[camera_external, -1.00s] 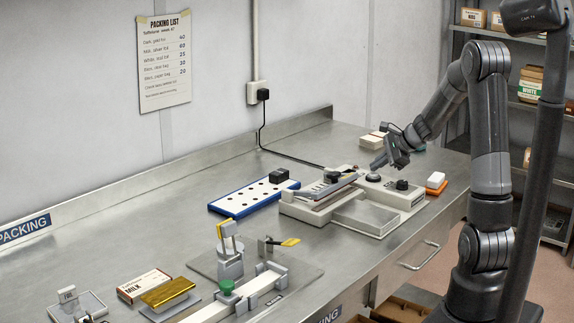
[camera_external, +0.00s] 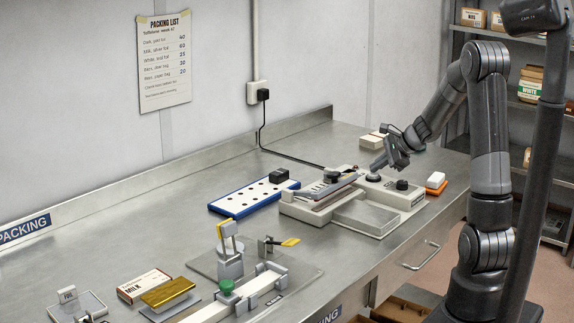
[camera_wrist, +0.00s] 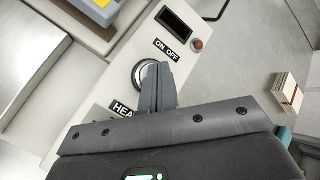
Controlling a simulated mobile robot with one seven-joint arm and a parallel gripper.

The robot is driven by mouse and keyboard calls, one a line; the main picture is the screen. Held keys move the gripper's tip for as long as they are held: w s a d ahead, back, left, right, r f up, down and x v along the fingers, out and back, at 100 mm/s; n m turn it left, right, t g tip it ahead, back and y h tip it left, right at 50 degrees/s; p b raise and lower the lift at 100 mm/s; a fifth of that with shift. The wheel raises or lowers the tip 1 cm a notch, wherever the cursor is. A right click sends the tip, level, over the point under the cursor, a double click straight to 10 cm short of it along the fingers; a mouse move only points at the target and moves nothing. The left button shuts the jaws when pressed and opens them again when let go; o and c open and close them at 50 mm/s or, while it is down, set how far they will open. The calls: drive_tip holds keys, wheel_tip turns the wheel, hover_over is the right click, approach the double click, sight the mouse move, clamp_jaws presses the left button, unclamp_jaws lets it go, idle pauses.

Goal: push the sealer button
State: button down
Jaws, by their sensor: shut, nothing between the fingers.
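The sealer (camera_external: 345,196) is a cream machine with a tray in front, standing on the steel bench. Its round pale button (camera_wrist: 141,72), set in a dark ring, lies on the panel near the "ON OFF" label; it also shows in the external view (camera_external: 373,178). My gripper (camera_wrist: 154,68) is shut and empty. Its fingertips are over the button and cover part of it in the wrist view. In the external view my gripper (camera_external: 376,168) is just above the button or touching it; I cannot tell which.
A black knob (camera_external: 402,185) stands on the panel beside the button. A dark switch (camera_wrist: 173,24) and a small red-brown lamp (camera_wrist: 197,44) are near the fingertips. White and orange blocks (camera_external: 436,181) lie right of the sealer. A blue-edged board (camera_external: 252,200) lies to its left.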

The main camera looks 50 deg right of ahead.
sight(377, 174)
drive_tip(key=shift+f, duration=0.25)
drive_tip(key=shift+r, duration=0.6)
drive_tip(key=shift+r, duration=2.9)
